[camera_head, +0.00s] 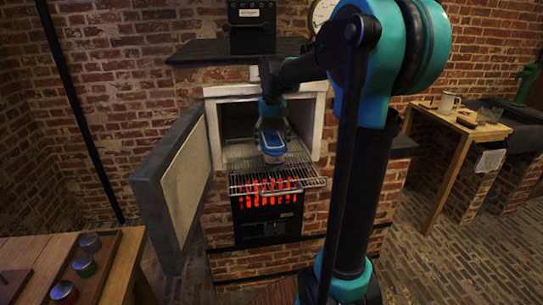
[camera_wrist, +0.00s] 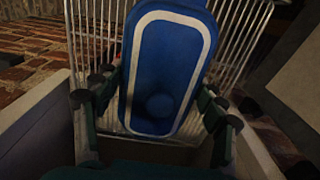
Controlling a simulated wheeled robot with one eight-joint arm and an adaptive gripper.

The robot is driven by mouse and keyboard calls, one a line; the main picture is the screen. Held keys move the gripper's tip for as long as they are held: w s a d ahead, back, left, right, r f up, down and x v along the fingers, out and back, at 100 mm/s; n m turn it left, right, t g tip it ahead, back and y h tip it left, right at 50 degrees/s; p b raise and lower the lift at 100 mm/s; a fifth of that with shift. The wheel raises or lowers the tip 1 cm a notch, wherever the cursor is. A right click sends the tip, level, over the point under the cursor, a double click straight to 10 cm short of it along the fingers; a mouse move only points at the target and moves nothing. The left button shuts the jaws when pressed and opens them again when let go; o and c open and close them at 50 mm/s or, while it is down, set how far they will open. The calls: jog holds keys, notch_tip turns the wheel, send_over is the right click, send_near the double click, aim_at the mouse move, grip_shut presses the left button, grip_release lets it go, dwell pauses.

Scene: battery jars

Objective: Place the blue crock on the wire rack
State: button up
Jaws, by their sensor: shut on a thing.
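The blue crock (camera_head: 273,146) is an oblong dish with a blue, white-banded top. It is at the oven mouth, over the wire rack (camera_head: 305,178), which sticks out of the opening. My gripper (camera_head: 273,130) comes from above and behind the crock and is shut on it. In the wrist view the crock (camera_wrist: 165,65) fills the middle, slightly tilted in the picture, with the fingers of my gripper (camera_wrist: 158,104) on both its sides. Bars of the rack (camera_wrist: 240,35) show behind it. I cannot tell whether the crock touches the bars.
The oven's thick door (camera_head: 180,180) stands open on the left. A white frame (camera_head: 322,125) surrounds the opening. A grate (camera_head: 268,200) glows red below the rack. A wooden table (camera_head: 35,258) with small jars is at front left; another table (camera_head: 455,135) stands right. The rack's front part is bare.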

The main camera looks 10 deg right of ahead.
aim_at(272, 132)
jog(key=shift+f, duration=2.35)
jog(key=o, duration=1.7)
jog(key=shift+f, duration=0.1)
jog(key=shift+o, duration=0.2)
notch_tip(272, 132, up, 12)
jog(key=shift+r, duration=0.15)
